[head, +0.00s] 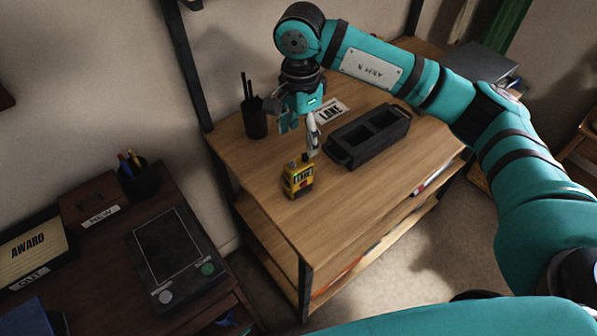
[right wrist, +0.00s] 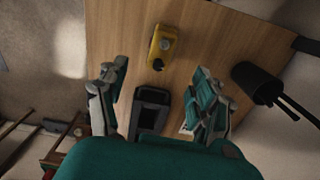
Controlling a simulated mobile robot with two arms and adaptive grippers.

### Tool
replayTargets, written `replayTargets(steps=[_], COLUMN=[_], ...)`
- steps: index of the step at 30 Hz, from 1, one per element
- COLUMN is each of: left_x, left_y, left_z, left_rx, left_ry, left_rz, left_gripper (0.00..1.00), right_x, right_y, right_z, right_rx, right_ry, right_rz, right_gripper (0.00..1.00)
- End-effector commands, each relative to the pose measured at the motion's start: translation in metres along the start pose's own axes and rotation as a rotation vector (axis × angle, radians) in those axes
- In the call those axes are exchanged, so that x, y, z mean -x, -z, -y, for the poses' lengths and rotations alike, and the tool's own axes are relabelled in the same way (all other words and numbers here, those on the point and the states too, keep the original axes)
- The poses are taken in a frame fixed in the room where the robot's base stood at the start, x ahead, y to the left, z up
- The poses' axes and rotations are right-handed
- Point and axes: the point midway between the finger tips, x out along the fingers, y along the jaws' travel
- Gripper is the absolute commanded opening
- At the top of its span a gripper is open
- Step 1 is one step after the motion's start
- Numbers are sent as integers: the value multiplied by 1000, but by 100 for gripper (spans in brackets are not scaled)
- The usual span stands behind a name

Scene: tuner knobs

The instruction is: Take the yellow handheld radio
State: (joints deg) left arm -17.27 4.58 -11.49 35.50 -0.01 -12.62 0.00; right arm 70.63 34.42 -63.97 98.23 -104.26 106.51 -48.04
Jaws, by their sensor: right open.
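The yellow handheld radio (head: 298,180) stands on the wooden shelf-table, near its left front part. It has a dark knob or antenna stub on top and a small display on its face. It also shows in the right wrist view (right wrist: 162,46), beyond the fingertips. My right gripper (head: 300,133) is open and empty, above the table and a little behind the radio, not touching it. In the right wrist view its two fingers (right wrist: 157,85) are spread wide. My left gripper is not in view.
A black tray with compartments (head: 368,137) sits right of the radio. A black pen cup (head: 255,122) and a "LANE" card (head: 331,111) are at the back. A dark desk with a tablet-like device (head: 172,258) stands at left. The tabletop in front of the radio is clear.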

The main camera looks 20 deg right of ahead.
Motion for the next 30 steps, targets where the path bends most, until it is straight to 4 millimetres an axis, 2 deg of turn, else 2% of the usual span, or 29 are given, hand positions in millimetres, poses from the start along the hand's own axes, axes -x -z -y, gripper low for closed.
replayTargets(steps=[4, 12, 17, 21, 29, 30], left_x=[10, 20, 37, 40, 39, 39], left_y=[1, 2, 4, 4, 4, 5], left_z=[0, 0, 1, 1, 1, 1], left_rx=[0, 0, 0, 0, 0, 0], left_ry=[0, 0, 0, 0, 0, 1], left_rz=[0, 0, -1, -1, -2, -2], left_gripper=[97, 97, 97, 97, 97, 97], right_x=[-23, -43, -66, -84, -88, -88], right_y=[0, -1, -3, -3, -3, -3], right_z=[0, 0, 2, 2, 3, 3], right_rx=[0, -1, 0, 0, 1, 1], right_ry=[-3, -3, -4, -2, 0, 0], right_rz=[2, 1, 2, 2, 2, 2], right_gripper=[66, 66, 66, 66, 66, 62])
